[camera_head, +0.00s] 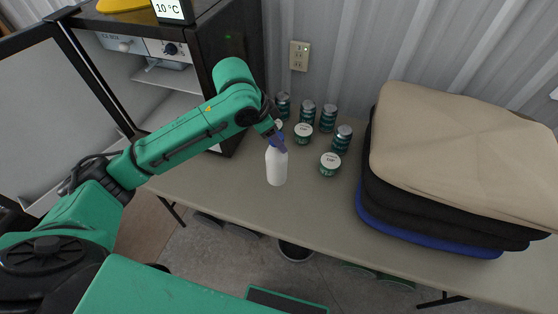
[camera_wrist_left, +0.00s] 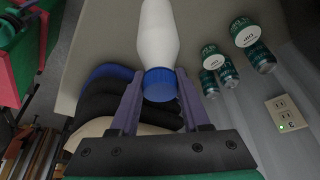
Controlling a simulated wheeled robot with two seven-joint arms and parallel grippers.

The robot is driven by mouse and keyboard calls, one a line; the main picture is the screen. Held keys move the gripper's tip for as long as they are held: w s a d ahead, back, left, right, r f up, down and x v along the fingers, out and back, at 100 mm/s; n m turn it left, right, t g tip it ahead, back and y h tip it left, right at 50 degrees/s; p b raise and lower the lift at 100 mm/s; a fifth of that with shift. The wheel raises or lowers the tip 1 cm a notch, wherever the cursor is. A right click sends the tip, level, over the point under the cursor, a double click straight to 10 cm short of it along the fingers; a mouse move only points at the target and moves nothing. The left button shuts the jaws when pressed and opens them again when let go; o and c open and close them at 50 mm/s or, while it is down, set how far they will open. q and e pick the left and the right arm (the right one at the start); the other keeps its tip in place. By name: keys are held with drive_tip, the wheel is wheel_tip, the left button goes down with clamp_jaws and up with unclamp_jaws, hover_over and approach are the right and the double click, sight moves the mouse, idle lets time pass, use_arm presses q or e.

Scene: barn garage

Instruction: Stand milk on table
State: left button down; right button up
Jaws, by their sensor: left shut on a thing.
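The milk is a white bottle (camera_head: 276,168) with a blue cap, on or just above the table (camera_head: 225,192); I cannot tell if its base touches. It looks about upright in the head view. My left gripper (camera_head: 278,143) comes from above and is shut on the bottle at its top. In the left wrist view the bottle (camera_wrist_left: 158,38) lies between the purple fingers of the gripper (camera_wrist_left: 157,92), with the blue cap (camera_wrist_left: 160,84) nearest the palm. My right gripper is not in view.
Several dark green cans (camera_head: 307,112) and small tubs (camera_head: 330,163) stand right of and behind the bottle. A stack of folded cloths (camera_head: 460,150) fills the table's right side. An open cooler box (camera_head: 215,60) stands at the left. The table front near the bottle is clear.

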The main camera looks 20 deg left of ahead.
sight(277, 163)
use_arm(q)
wheel_tip(277, 163, down, 10)
drive_tip(key=shift+f+p, duration=0.2)
drive_tip(key=shift+p, duration=0.2)
drive_tip(key=shift+f, duration=0.1)
drive_tip(key=shift+c, duration=1.9)
unclamp_jaws()
drive_tip(key=v, duration=1.2)
drive_tip(key=shift+s+b, duration=0.1)
drive_tip(key=shift+b, duration=0.3)
drive_tip(key=shift+d, duration=0.1)
